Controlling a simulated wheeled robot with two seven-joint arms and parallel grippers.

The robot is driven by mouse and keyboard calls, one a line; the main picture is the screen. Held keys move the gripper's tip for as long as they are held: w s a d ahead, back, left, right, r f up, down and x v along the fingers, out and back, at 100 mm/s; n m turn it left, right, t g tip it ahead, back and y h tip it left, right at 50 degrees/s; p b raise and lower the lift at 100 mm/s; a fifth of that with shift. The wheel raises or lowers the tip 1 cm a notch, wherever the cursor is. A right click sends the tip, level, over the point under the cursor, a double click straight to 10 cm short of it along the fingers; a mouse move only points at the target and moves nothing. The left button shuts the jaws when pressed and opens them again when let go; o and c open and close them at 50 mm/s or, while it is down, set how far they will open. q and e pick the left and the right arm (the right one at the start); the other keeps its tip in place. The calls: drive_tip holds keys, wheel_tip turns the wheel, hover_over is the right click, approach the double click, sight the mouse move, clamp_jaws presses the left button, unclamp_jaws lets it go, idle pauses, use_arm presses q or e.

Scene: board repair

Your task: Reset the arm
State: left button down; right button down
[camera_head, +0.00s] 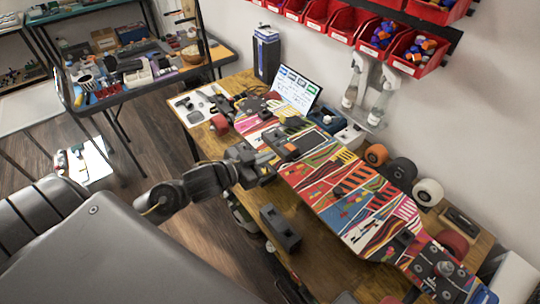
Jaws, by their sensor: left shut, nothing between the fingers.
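My left arm comes in from the left, and my left gripper (258,166) is over the near edge of the workbench, beside the colourful skateboard deck (322,184). The gripper looks shut, with nothing visible in it. Its tips are close to the deck; I cannot tell whether they touch it. The deck lies diagonally across the bench, with a metal truck plate (440,268) at its near right end. My right gripper is not in view.
A dark grey block (280,228) sits near the front edge of the wooden workbench (330,262). Loose wheels (428,191) stand behind the deck by the wall. Red bins (420,50) hang above. A cluttered side table (140,75) stands at the back left.

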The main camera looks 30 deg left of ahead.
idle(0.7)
use_arm(q)
drive_tip(key=s+d+f+n+g+y, duration=0.1)
drive_tip(key=s+f+n+g+y, duration=0.3)
drive_tip(key=s+f, duration=0.6)
drive_tip(key=s+d+f+g+y, duration=0.1)
drive_tip(key=s+f+g, duration=0.55)
drive_tip(key=s, duration=0.65)
wheel_tip(320, 180, down, 27)
drive_tip(key=s+g, duration=0.2)
drive_tip(key=s+a+f, duration=0.3)
drive_tip(key=s+f, duration=1.1)
drive_tip(key=s, duration=0.1)
drive_tip(key=shift+s+f+g, duration=0.15)
drive_tip(key=shift+f+g, duration=0.05)
drive_tip(key=shift+g, duration=0.15)
drive_tip(key=shift+m, duration=0.3)
